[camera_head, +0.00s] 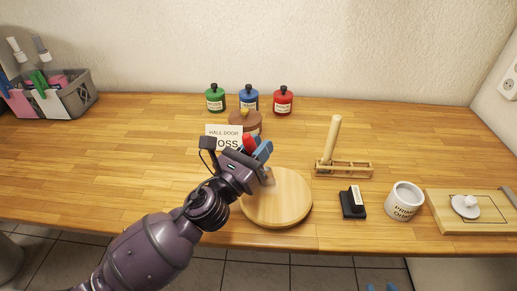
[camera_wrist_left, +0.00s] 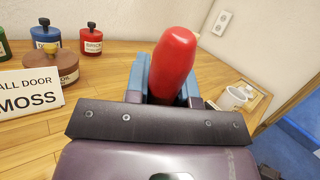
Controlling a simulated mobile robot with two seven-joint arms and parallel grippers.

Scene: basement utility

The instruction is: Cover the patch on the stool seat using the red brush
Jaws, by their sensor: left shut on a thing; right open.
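The round wooden stool seat (camera_head: 285,212) lies near the front edge of the bench. My left gripper (camera_head: 262,152) is above its back left part, shut on the red brush (camera_head: 248,142). The rounded red handle stands up between the blue fingers in the left wrist view (camera_wrist_left: 172,62). The brush's pale head points down over the seat; I cannot tell if it touches. No patch can be made out on the visible wood; the gripper and brush hide part of the seat. Two blue tips of my right gripper (camera_head: 382,287) show apart at the bottom edge.
A card reading HALL DOOR MOSS (camera_head: 222,131) stands behind the gripper. Green (camera_head: 215,101), blue (camera_head: 249,101) and red (camera_head: 283,103) pots stand at the back. A wooden rack (camera_head: 345,170), black block (camera_head: 352,207), white pot (camera_head: 404,203) and board (camera_head: 440,212) are right.

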